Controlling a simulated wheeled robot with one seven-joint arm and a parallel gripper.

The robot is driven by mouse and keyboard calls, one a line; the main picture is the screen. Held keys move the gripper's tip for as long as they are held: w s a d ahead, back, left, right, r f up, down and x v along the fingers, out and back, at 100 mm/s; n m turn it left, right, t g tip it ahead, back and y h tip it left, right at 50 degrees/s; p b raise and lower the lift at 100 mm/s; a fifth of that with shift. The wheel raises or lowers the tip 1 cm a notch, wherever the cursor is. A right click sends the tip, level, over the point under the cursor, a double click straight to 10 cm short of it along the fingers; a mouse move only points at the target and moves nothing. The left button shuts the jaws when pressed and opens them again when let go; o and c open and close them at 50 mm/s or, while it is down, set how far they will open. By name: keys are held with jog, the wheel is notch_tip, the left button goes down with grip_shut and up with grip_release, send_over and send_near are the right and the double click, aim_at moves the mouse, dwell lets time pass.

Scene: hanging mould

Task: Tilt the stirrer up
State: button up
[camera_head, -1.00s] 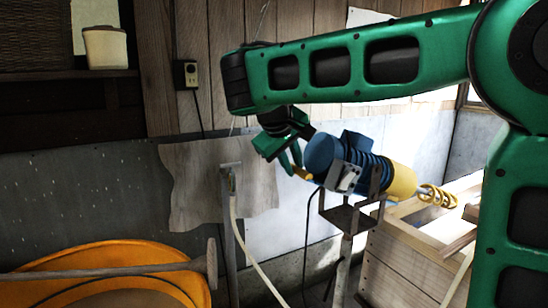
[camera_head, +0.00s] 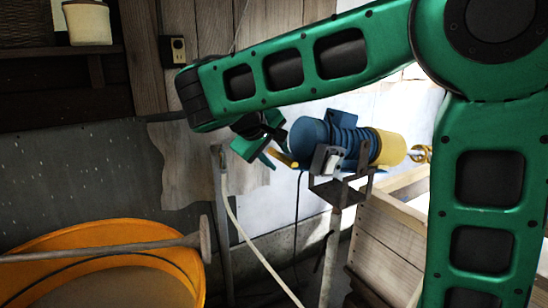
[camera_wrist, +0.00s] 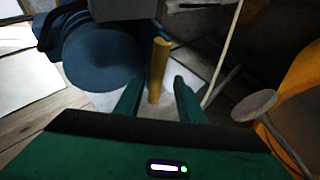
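The stirrer (camera_head: 345,141) has a blue motor body, a yellow section and a yellow coil at its right end. It rests on a metal stand (camera_head: 340,192) and lies close to level, with the coil end slightly lower. A yellow handle (camera_head: 283,160) sticks out at its left end. My gripper (camera_head: 275,157) is at this handle. In the wrist view, the yellow handle (camera_wrist: 157,72) stands between my two green fingers (camera_wrist: 157,82), with a gap on each side. The blue end (camera_wrist: 103,55) is left of the fingers. Contact with the handle cannot be seen.
An orange tub (camera_head: 110,240) with a pole across it stands at lower left. A wooden box (camera_head: 385,240) stands below and right of the stirrer. A pale hose (camera_head: 245,240) runs down from a post. The wall is close behind.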

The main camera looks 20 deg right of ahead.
jog(key=v, duration=1)
jog(key=shift+a+r, duration=0.2)
jog(key=shift+r, duration=0.05)
jog(key=shift+s, duration=0.1)
jog(key=shift+d, duration=0.1)
